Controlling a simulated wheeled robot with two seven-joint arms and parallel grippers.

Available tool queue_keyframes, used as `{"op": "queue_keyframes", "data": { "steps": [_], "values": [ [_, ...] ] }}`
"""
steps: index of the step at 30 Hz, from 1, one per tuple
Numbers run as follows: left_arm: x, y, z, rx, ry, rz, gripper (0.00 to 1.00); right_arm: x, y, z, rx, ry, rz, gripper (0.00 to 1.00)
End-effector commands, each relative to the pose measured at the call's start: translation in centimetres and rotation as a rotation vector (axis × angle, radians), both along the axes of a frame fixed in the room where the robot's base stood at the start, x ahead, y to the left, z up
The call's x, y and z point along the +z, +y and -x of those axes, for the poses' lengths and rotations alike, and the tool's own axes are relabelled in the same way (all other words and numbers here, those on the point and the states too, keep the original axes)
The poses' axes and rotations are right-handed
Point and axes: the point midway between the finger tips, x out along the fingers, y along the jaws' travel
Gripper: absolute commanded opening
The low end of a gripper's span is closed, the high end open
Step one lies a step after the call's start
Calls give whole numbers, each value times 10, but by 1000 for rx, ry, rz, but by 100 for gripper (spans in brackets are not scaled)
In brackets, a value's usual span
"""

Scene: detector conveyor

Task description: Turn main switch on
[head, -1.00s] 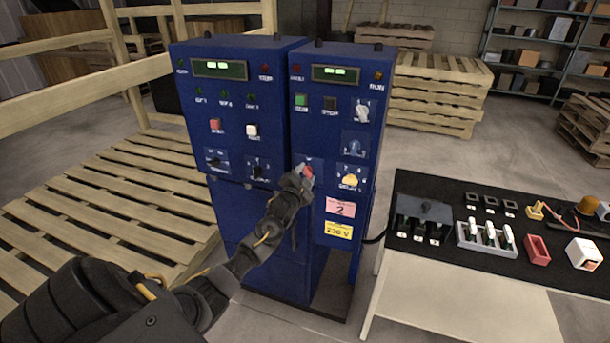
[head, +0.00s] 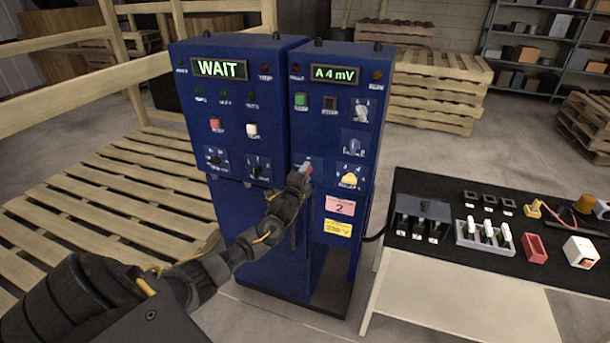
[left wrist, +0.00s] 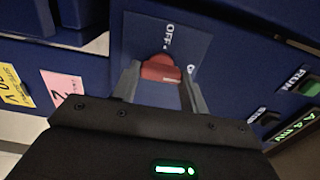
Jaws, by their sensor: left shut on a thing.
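The main switch is a red knob (left wrist: 161,68) on the front of the right blue cabinet (head: 310,230), beside a label reading OFF. My left gripper (head: 305,172) is at the knob, with its fingers on either side of it, shut on it. The left display (head: 220,69) reads WAIT and the right display (head: 334,75) reads A 4 mV. My right gripper is not in view.
A black-topped table (head: 455,262) with switches and small parts stands at the right. Wooden pallets (head: 110,195) lie at the left, and stacked pallets (head: 435,95) stand behind. Other knobs and buttons surround the gripper on the cabinet fronts.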

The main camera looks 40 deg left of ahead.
Motion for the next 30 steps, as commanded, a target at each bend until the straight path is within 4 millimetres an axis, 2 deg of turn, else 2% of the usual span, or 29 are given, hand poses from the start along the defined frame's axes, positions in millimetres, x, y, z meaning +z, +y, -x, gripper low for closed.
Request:
{"op": "queue_keyframes", "data": {
  "steps": [16, 17, 21, 30],
  "values": [
    [0, 0, 0, 0, 8, -22, 21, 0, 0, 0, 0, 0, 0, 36],
    [0, 0, 0, 0, 8, -22, 48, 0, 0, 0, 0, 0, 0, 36],
    [0, 0, 0, 0, 7, -21, 65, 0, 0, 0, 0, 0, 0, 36],
    [-1, 0, 1, 0, 7, -20, 65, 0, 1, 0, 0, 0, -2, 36]
  ]
}}
